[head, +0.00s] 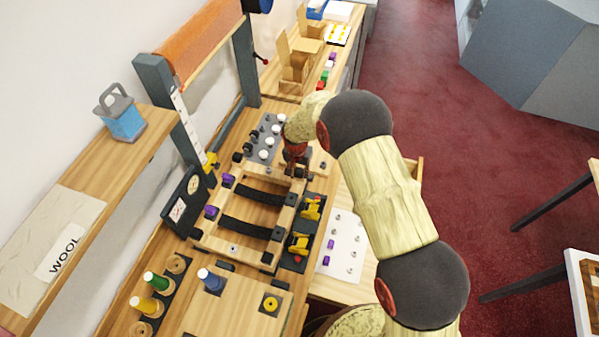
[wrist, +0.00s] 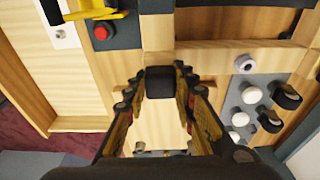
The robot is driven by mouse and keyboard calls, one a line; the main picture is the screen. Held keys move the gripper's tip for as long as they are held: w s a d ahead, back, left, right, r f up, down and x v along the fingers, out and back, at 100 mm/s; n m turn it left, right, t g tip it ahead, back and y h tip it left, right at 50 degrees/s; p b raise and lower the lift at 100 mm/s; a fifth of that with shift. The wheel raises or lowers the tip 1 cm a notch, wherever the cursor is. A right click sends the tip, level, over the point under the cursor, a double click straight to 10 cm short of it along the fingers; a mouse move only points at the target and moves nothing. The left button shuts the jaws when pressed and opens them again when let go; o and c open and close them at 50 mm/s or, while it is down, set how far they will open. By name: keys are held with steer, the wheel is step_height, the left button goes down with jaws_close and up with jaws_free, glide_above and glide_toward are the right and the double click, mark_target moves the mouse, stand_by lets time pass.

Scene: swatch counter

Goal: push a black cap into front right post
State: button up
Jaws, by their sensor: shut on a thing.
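My gripper (head: 296,168) points down over the far right corner of the wooden frame (head: 222,244). In the wrist view my gripper (wrist: 160,88) is shut on a black cap (wrist: 160,80), held between its fingertips. The cap is over the wooden corner of the frame (wrist: 205,52). It hides what is under it, so I cannot tell whether it touches or sits on a post. A bare grey post end (wrist: 245,63) shows on the frame beside it. In the head view, the gripper hides the cap.
A grey tray (head: 258,160) with white and black caps stands just behind the frame. Black straps (head: 250,228) cross the frame, with purple caps (head: 228,180) on its left. Yellow clamps (head: 300,243) stand on its right. A white board (head: 345,240) with small posts lies farther right.

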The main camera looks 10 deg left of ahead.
steer(key=shift+s+d+f+b, duration=0.15)
steer(key=shift+s+f+b, duration=0.15)
steer(key=shift+f, duration=0.2)
steer(key=o, duration=0.7)
steer(key=shift+f, duration=0.15)
steer(key=shift+o, duration=1.2)
steer(key=shift+w, duration=0.1)
steer(key=o, duration=0.4)
steer(key=shift+w+r, duration=0.15)
steer(key=shift+r, duration=0.1)
steer(key=shift+r, duration=0.15)
steer(key=shift+r+p, duration=0.9)
steer(key=shift+r, duration=2.05)
